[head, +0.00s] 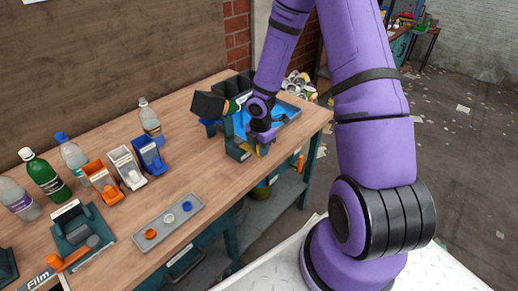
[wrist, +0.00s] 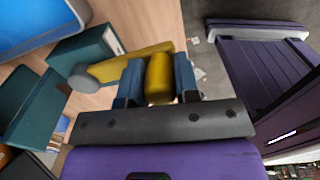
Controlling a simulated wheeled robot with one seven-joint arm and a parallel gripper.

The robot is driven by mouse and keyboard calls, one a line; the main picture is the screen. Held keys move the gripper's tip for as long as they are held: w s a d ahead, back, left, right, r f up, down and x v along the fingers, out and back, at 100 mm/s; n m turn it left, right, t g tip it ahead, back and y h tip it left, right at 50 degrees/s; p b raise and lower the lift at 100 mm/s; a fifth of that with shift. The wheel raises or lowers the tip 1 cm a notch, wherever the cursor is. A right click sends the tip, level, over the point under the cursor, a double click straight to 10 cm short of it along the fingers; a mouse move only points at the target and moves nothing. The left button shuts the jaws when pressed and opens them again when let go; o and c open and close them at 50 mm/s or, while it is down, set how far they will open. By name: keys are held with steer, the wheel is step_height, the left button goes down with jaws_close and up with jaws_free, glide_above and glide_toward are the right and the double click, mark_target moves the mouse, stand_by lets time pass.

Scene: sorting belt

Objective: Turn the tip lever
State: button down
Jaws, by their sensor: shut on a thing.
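The tip lever (wrist: 128,62) is yellow, with a bar running from a grey round hub (wrist: 80,77) to a thick yellow end grip. In the wrist view my gripper (wrist: 158,82) has its two blue fingers on either side of that end grip and is shut on it. The hub sits against a teal housing (wrist: 95,58) with a pale label. In the head view my gripper (head: 262,140) is at the far right end of the bench, beside the blue-floored tray; only a bit of yellow shows below it, and the rest of the lever is hidden.
The wooden bench (head: 190,195) carries bottles, three small bins, a grey tray (head: 168,222) with coloured caps, and a teal stand with an orange lever (head: 68,260) at the left. A dark box (head: 208,105) is close to my wrist. The bench's front edge lies just below my gripper.

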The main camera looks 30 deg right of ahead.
steer(key=shift+d, duration=0.1)
steer(key=c, duration=0.8)
jaws_free()
steer(key=shift+c, duration=0.2)
step_height(320, 180, up, 11)
steer(key=shift+f, duration=0.1)
